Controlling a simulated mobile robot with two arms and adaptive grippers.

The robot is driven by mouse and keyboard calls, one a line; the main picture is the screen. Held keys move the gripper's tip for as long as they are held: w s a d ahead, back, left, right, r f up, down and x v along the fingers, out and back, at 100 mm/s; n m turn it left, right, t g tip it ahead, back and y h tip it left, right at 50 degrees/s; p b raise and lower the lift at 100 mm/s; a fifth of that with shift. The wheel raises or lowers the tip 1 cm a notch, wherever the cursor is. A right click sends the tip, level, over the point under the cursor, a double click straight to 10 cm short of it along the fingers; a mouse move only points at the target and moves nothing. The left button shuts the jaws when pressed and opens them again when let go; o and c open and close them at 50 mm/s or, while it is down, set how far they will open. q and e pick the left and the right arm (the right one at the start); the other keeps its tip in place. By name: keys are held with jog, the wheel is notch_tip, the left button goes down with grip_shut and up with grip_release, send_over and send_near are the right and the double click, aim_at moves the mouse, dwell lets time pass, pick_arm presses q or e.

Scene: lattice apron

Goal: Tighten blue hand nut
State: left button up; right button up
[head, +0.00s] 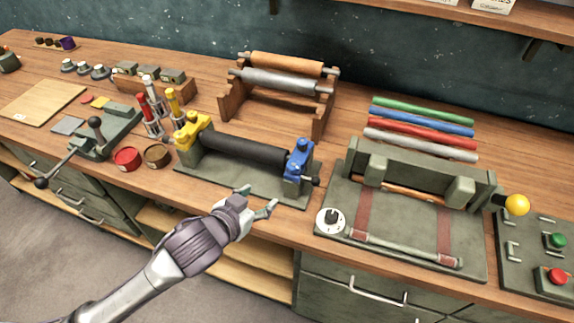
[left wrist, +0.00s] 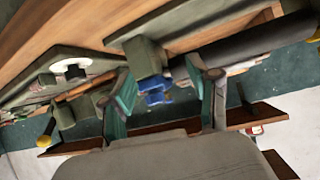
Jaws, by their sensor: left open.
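The blue hand nut (head: 299,150) sits on top of the right end post of a green roller stand (head: 240,190) on the bench. A matching yellow hand nut (head: 191,128) is on the left post, and a black roller (head: 245,150) spans between them. My left gripper (head: 258,201) is open and empty at the bench's front edge, in front of the stand and left of the blue nut, apart from it. In the left wrist view the blue nut (left wrist: 155,92) shows beyond and between the open fingers (left wrist: 160,82), partly hidden by the post. My right gripper is not in view.
A green press plate with a white dial (head: 331,221) lies to the right. A wooden roller rack (head: 277,90) stands behind. Red and brown tins (head: 127,159) and a green crank clamp (head: 100,135) are to the left. Coloured rods (head: 425,115) lie at the back right.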

aim_at(290, 166)
pick_arm(q)
notch_tip(290, 166, up, 9)
jog(key=s+a+m+g+h, duration=0.1)
jog(key=s+a+m+h, duration=0.15)
jog(key=h, duration=0.25)
jog(key=shift+m, duration=0.35)
jog(key=p+x, duration=0.1)
jog(key=x, duration=0.3)
jog(key=p+x, duration=0.1)
jog(key=x, duration=0.4)
jog(key=f+p+x, duration=0.1)
jog(key=x, duration=0.4)
jog(key=shift+s+a+r+p, duration=0.1)
jog(key=shift+a+p, duration=0.1)
jog(key=shift+p, duration=0.1)
grip_shut()
jog(key=shift+a+r+m+g, duration=0.1)
jog(key=shift+m+g, duration=0.2)
jog(key=shift+g, duration=0.2)
jog(key=shift+m+g+h+p, duration=0.4)
jog(key=shift+m+g, duration=0.1)
